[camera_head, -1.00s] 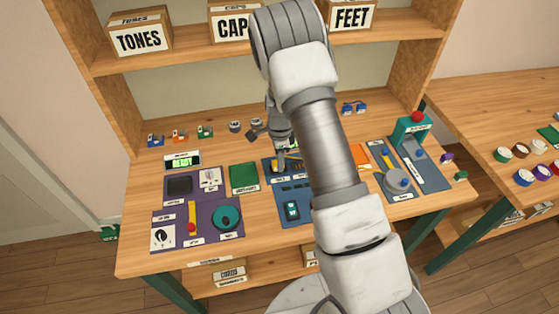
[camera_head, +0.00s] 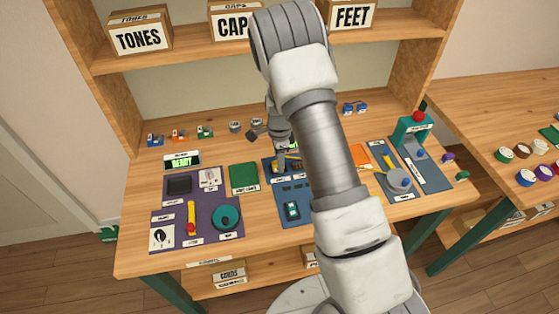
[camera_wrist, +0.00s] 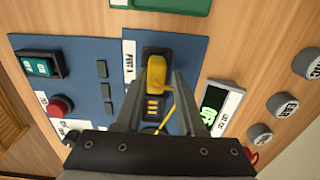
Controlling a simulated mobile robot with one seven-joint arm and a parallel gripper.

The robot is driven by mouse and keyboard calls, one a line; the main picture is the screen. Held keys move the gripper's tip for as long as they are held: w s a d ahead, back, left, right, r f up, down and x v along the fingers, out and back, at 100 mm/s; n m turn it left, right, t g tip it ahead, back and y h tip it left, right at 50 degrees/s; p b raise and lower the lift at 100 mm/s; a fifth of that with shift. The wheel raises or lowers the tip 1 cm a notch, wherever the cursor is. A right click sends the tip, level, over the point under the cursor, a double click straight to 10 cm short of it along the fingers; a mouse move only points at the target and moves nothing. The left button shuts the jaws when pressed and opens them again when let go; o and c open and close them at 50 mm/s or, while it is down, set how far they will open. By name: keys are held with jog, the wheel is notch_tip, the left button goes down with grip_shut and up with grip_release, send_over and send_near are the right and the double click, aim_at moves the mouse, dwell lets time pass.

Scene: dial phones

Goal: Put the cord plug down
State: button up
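The yellow cord plug (camera_wrist: 157,74) sits in or on a black socket block (camera_wrist: 152,52) beside a label reading "PORT A", on the blue mat (camera_wrist: 85,50). A thin yellow cord runs from it back towards my gripper. My gripper (camera_wrist: 160,80) is open in the wrist view, with one finger on each side of the plug and a visible gap to both. In the head view my gripper (camera_head: 282,161) is low over the blue mat, small and partly hidden by my arm. I cannot tell how deep the plug sits.
In the wrist view a small green-lit display (camera_wrist: 217,108) and grey round caps (camera_wrist: 285,103) are to the right. A red button (camera_wrist: 60,106) is to the left. In the head view a purple mat (camera_head: 205,210) and a green pad (camera_head: 244,178) lie left of my gripper.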

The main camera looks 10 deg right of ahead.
jog(key=shift+s+f, duration=0.55)
jog(key=shift+s, duration=0.05)
jog(key=shift+w+r+p, duration=0.1)
jog(key=shift+r+p, duration=0.5)
jog(key=s+r+n+t, duration=0.1)
jog(key=s+r+n, duration=0.1)
jog(key=r, duration=0.9)
jog(key=s+r+n, duration=0.2)
jog(key=r, duration=1)
jog(key=s+r+n+t, duration=0.2)
jog(key=s+r+n, duration=0.4)
jog(key=s, duration=0.6)
jog(key=s+r+n+t, duration=0.2)
jog(key=s+r+n, duration=0.4)
jog(key=s, duration=0.6)
jog(key=shift+r+n, duration=0.35)
jog(key=shift+n, duration=0.65)
